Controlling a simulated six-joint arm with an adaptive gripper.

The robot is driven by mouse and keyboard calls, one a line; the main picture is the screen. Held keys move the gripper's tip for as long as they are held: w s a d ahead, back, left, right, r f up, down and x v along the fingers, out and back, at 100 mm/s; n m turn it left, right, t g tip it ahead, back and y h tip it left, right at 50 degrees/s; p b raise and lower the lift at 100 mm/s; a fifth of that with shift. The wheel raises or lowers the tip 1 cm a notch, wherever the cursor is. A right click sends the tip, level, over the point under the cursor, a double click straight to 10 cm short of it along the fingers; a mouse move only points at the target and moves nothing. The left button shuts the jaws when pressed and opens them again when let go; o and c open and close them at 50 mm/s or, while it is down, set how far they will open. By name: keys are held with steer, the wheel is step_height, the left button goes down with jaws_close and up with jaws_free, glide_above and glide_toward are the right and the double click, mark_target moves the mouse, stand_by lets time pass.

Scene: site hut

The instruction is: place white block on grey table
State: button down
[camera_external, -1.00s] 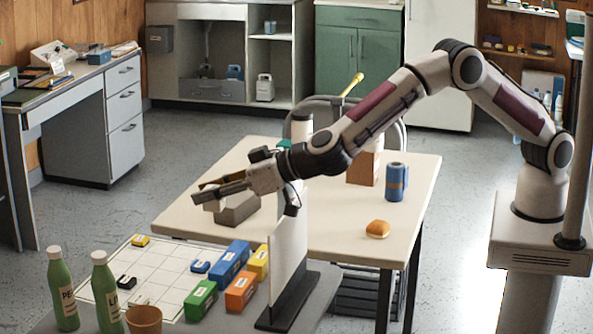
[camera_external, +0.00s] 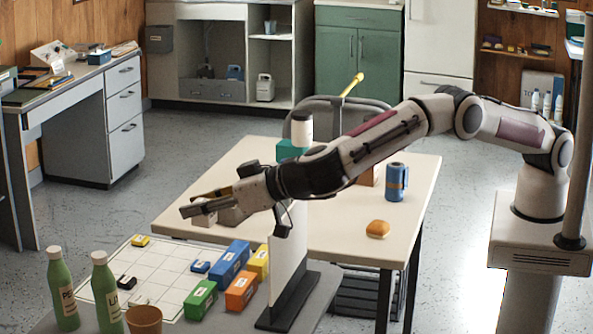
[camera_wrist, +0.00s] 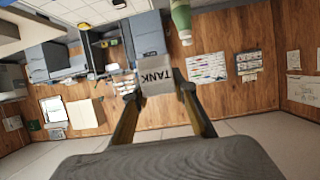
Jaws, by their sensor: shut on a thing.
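The white block (camera_wrist: 156,75), with TANK printed on it, is between my two fingertips in the wrist view. My gripper (camera_wrist: 155,88) is shut on it. In the external view my gripper (camera_external: 198,209) is over the left front edge of the cream table, with a little of the white block (camera_external: 203,221) showing beneath the fingers. The grey table (camera_external: 318,306) stands in front of the cream table, at the bottom. A grid mat lies on it. I cannot tell the block's exact height.
On the grey table are a white upright panel (camera_external: 288,250), two green bottles (camera_external: 60,290), a brown cup (camera_external: 144,320) and several coloured boxes (camera_external: 230,262). Much of the grid mat (camera_external: 150,272) is bare.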

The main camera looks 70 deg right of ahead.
steer(key=shift+w+a+r, duration=0.1)
steer(key=shift+r, duration=0.2)
steer(key=shift+a+r, duration=0.1)
steer(key=shift+r, duration=0.5)
steer(key=shift+f, duration=0.1)
steer(key=shift+s+f, duration=0.2)
steer(key=shift+s, duration=0.05)
steer(key=shift+f, duration=0.15)
glide_above(209, 321)
steer(key=s+a, duration=0.3)
steer(key=a, duration=0.2)
steer(key=f, duration=2.4)
steer(key=shift+w+a, duration=0.1)
steer(key=shift+w, duration=0.1)
steer(key=shift+f, duration=1.9)
steer(key=shift+f, duration=0.15)
